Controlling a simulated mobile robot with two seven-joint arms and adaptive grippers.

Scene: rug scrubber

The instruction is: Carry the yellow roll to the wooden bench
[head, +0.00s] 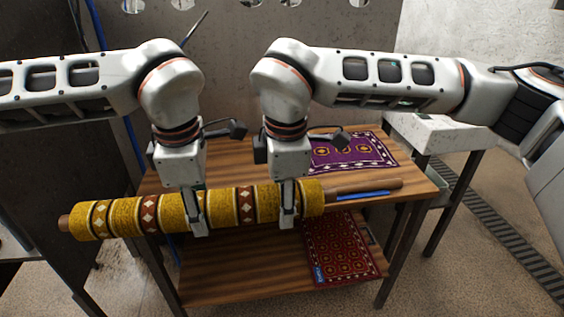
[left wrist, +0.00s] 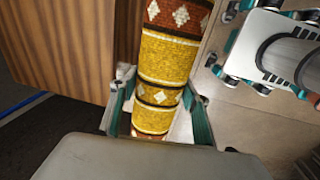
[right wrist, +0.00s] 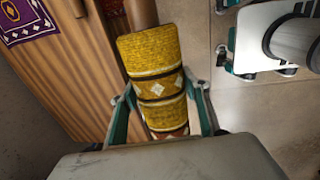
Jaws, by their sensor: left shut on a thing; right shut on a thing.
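The yellow roll (head: 222,206) has brown bands with white diamonds and a wooden core showing at its left end. It is held level in front of the near edge of the wooden bench (head: 240,163). My left gripper (head: 197,228) is shut around its middle; in the left wrist view the yellow roll (left wrist: 168,60) lies between the fingers. My right gripper (head: 287,222) is shut around it near its right end; the right wrist view shows the roll (right wrist: 155,60) between its fingers. The bench's lower shelf (head: 225,272) shows below the roll.
A red rug (head: 338,250) lies on the lower shelf. A pale table (head: 440,130) stands to the right. The left bench top looks clear.

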